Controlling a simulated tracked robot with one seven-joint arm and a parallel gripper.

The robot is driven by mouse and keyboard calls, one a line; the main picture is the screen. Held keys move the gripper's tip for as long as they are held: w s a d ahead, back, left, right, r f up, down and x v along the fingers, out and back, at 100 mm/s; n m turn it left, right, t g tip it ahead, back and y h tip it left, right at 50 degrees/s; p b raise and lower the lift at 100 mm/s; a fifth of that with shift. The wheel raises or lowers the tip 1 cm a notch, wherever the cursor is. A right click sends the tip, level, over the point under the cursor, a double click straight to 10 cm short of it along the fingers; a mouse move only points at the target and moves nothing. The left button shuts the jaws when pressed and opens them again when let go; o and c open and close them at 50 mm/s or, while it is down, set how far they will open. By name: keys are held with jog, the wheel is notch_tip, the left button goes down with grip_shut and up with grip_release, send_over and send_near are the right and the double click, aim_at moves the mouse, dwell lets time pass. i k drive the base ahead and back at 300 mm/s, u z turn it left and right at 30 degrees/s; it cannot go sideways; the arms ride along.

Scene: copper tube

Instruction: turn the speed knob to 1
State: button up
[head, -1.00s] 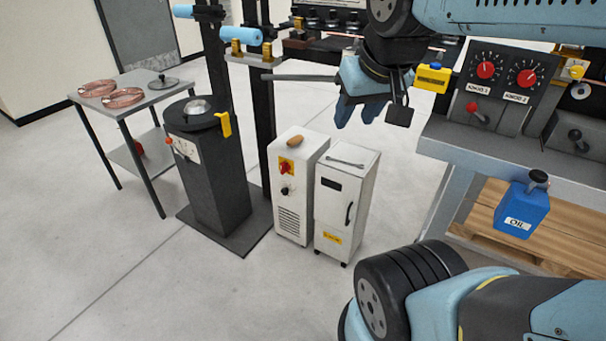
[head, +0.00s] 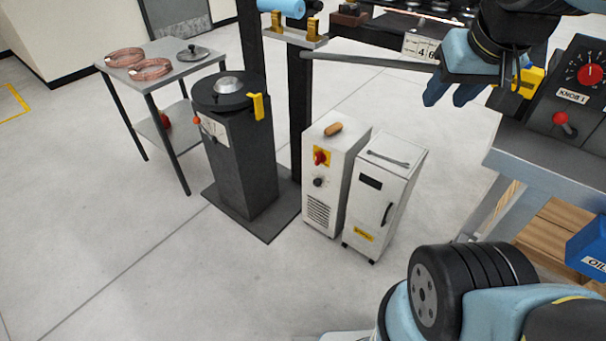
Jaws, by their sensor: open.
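No knob in view carries a readable "speed" label.
A second white cabinet (head: 390,190) stands beside the first. A dark pedestal (head: 240,165) and a table with copper coils (head: 126,58) are at left. A grey rod (head: 365,61) extends left beside my gripper. Open floor lies in front.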

aim_at(317, 183)
jog(key=u, duration=0.05)
jog(key=k, duration=0.9)
jog(key=z, duration=0.15)
jog(key=i, duration=1.4)
jog(key=u, duration=0.05)
